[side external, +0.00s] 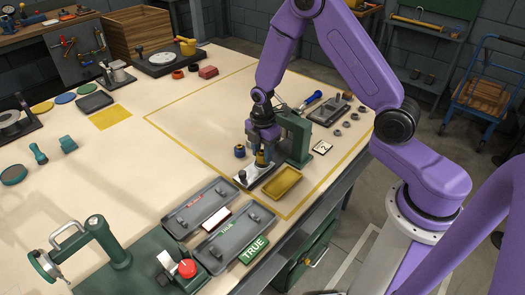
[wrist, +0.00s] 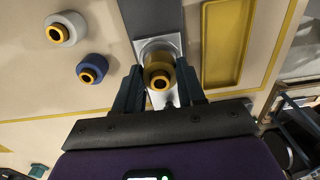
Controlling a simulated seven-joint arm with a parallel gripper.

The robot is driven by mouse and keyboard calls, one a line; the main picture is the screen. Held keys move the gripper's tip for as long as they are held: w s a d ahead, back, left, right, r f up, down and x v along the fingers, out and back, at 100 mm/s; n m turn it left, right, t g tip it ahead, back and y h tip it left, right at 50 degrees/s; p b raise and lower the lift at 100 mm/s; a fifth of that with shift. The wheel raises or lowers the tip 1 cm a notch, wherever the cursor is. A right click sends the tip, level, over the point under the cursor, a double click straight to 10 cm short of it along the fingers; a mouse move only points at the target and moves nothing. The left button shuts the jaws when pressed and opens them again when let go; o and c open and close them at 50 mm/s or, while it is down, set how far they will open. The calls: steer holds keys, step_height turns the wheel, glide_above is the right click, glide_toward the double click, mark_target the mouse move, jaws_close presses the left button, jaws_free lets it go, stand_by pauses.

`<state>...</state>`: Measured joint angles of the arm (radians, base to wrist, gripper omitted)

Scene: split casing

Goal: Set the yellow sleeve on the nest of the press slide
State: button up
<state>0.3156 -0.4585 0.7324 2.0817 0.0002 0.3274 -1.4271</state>
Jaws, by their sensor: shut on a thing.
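The yellow sleeve (wrist: 158,66) is between the fingers of my gripper (wrist: 158,90), which is shut on it. In the wrist view it stands in line with the pale square plate of the press slide (wrist: 172,42). In the side view the sleeve (side external: 262,159) is upright at the slide (side external: 246,180), below my gripper (side external: 263,150). I cannot tell whether its base touches the nest, which the sleeve and fingers hide. The green press (side external: 299,140) stands right beside the gripper.
A blue sleeve (wrist: 92,68) and a grey sleeve (wrist: 66,28), both with yellow collars, stand left of the slide. A yellow tray (side external: 283,183) lies to its right. Grey trays (side external: 236,236) lie in front. The mat's left part is clear.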

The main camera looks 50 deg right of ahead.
steer(key=shift+f, duration=0.7)
stand_by(0.7)
steer(key=o, duration=1.8)
steer(key=shift+c, duration=0.2)
steer(key=shift+d, duration=0.1)
steer(key=shift+r, duration=3.5)
